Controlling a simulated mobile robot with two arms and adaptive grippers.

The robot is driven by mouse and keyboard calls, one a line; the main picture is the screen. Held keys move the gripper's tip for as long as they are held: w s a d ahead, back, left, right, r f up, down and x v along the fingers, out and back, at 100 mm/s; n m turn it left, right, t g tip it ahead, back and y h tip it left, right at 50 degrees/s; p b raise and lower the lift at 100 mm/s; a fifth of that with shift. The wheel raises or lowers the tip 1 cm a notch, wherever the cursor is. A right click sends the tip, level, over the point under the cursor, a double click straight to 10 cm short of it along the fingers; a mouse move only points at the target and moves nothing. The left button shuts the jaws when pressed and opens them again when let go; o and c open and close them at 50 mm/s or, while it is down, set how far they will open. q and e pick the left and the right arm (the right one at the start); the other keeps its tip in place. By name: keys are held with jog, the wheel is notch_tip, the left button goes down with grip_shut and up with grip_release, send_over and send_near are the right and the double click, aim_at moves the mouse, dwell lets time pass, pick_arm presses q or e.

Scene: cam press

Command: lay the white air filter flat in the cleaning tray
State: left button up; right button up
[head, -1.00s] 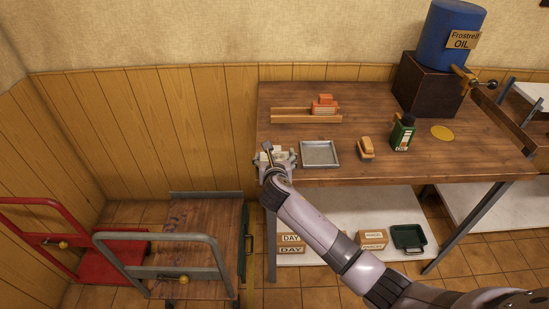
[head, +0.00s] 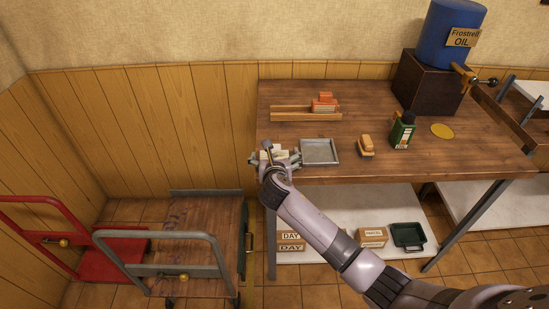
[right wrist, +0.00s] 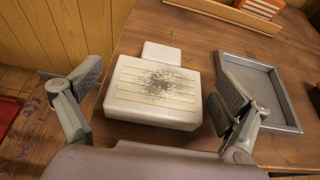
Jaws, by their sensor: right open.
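The white air filter (right wrist: 153,92) lies on the bench's left end, its ribbed top dirty with a dark smudge. In the head view it is mostly hidden behind my right gripper (head: 274,158). In the right wrist view my right gripper (right wrist: 148,108) is open, with one finger on each side of the filter; I cannot tell whether they touch it. The grey cleaning tray (head: 320,151) is empty on the bench, just right of the gripper; it also shows in the right wrist view (right wrist: 292,121). My left gripper is not in view.
A wooden rack (head: 290,114) with a red block stands behind the tray. A brush (head: 367,146), a green oil bottle (head: 402,132) and a yellow disc (head: 442,131) are to the right. A flat cart (head: 200,225) stands on the floor at left.

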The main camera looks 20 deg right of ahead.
jog(key=v, duration=1.2)
jog(key=s+d+f+m+g+y, duration=0.15)
jog(key=s+f+m, duration=0.3)
jog(key=f, duration=0.75)
jog(key=s+d+f+m+g, duration=0.1)
jog(key=s+f+m+g, duration=0.3)
jog(key=f, duration=0.8)
jog(key=s+d+f+m+g+y, duration=0.1)
jog(key=s+f+m, duration=0.45)
jog(key=f, duration=0.65)
jog(key=s+d+f+m+g, duration=0.1)
jog(key=s+f+m, duration=0.4)
jog(key=s, duration=0.6)
jog(key=s+d+f+m+g, duration=0.1)
jog(key=s+f+m, duration=0.5)
jog(key=s, duration=0.6)
jog(key=s+d+f+m+g+y, duration=0.1)
jog(key=s+f+m+g, duration=0.2)
jog(key=s, duration=0.9)
notch_tip(320, 180, down, 3)
jog(key=shift+d+f+m, duration=0.2)
jog(key=shift+f+m, duration=0.05)
jog(key=shift+m, duration=0.95)
jog(key=shift+o, duration=0.2)
